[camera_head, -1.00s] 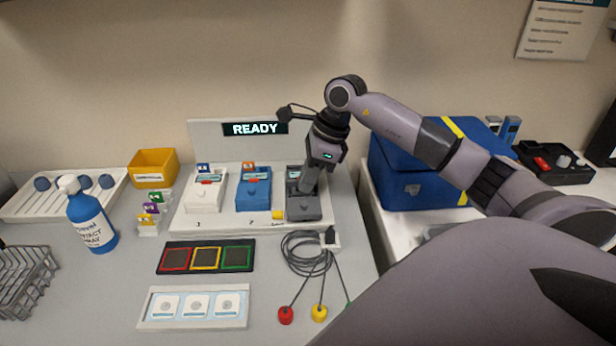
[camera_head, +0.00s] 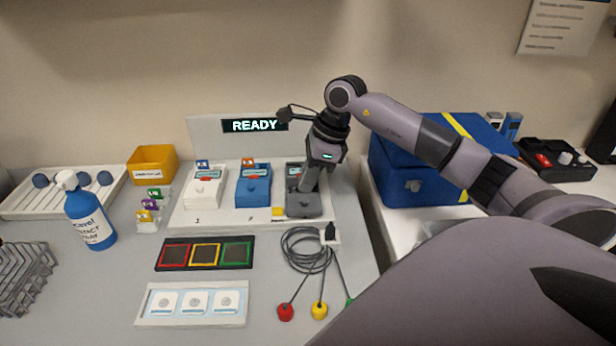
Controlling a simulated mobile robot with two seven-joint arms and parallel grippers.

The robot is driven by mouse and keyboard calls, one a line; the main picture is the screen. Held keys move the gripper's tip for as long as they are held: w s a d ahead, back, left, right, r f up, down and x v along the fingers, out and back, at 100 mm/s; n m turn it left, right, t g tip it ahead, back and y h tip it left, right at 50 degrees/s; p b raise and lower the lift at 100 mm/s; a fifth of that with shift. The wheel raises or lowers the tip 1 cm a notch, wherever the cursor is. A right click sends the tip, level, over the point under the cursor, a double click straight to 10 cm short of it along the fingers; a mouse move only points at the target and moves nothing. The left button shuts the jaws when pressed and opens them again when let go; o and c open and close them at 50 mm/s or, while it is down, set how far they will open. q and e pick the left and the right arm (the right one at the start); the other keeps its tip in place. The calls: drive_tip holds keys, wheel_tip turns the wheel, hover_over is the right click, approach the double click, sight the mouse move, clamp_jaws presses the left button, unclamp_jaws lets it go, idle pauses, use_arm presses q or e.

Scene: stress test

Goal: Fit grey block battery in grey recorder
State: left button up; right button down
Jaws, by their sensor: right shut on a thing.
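The grey recorder (camera_head: 304,205) stands at the right end of the white dock board, beside the blue recorder (camera_head: 253,187) and the white recorder (camera_head: 204,188). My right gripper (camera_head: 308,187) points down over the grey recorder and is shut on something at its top. That held thing is mostly hidden by the fingers, and I cannot tell it apart from the grey recorder. A grey block battery does not show clearly anywhere else. My left gripper is not in view.
A lit sign (camera_head: 255,125) reads READY. A cable coil (camera_head: 305,250) with red and yellow ends lies in front of the grey recorder. A blue spray bottle (camera_head: 90,215), yellow bin (camera_head: 152,165) and wire rack (camera_head: 22,278) stand left. A blue case (camera_head: 410,180) stands right.

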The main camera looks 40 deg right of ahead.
drive_tip(key=shift+f, duration=0.15)
idle(0.7)
drive_tip(key=c, duration=1.5)
unclamp_jaws()
drive_tip(key=shift+r+p, duration=1.4)
drive_tip(key=shift+r, duration=0.65)
drive_tip(key=shift+o, duration=0.4)
drive_tip(key=o, duration=0.5)
